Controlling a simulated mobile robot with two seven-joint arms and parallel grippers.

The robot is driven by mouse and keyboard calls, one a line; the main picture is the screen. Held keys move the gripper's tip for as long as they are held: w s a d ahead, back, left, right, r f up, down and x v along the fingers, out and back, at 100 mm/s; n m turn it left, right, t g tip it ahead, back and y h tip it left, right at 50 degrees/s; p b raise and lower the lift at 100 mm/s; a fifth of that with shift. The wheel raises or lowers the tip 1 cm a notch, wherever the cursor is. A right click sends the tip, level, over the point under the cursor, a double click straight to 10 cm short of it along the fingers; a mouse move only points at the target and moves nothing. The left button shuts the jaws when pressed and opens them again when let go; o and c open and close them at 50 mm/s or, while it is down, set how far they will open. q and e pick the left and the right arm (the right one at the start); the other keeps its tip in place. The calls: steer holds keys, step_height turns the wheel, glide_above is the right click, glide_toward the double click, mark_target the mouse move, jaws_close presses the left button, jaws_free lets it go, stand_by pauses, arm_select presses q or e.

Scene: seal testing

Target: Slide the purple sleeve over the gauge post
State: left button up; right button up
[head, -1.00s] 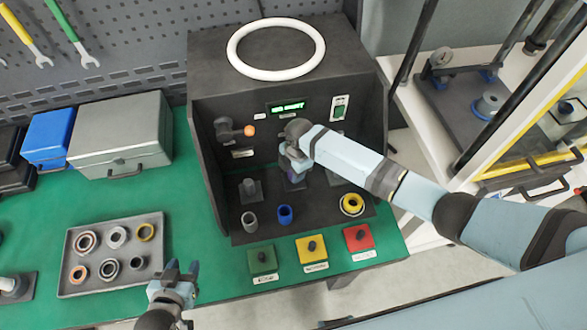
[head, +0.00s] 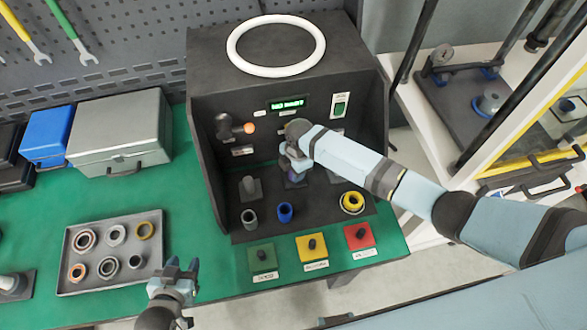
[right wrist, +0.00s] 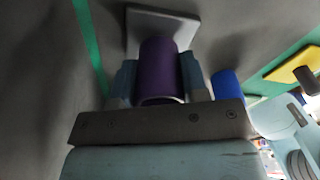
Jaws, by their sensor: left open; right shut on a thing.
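The purple sleeve (right wrist: 160,70) is between the fingers of my right gripper (right wrist: 158,80) in the right wrist view, its near rim facing the camera. A square grey base plate (right wrist: 178,24) lies just beyond its far end. Whether a post is inside the sleeve, I cannot tell. In the head view my right gripper (head: 294,162) is inside the dark test station, over the middle post's base (head: 293,184), and largely hides the sleeve and that post. Grey posts stand to the left (head: 249,187) and right (head: 335,177). My left gripper (head: 178,272) is open and empty at the bench's front.
A grey sleeve (head: 249,218), a blue sleeve (head: 285,212) and a yellow ring (head: 352,202) stand at the station's front. Green (head: 262,256), yellow (head: 311,245) and red (head: 359,236) pads lie before it. A tray (head: 68,285) of rings is left.

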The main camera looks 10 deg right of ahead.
arm_select(q)
steer(key=shift+f, duration=0.15)
arm_select(e)
steer(key=shift+f, duration=0.2)
arm_select(q)
steer(key=shift+s, duration=0.2)
steer(key=shift+s+f, duration=0.15)
steer(key=shift+s, duration=0.1)
arm_select(e)
steer(key=shift+f, duration=0.15)
arm_select(q)
steer(key=shift+w, duration=0.25)
arm_select(e)
steer(key=o, duration=1.1)
steer(key=shift+d+f, duration=0.1)
arm_select(q)
steer(key=shift+w+r, duration=0.15)
steer(key=shift+r, duration=0.05)
arm_select(e)
steer(key=shift+o, duration=0.2)
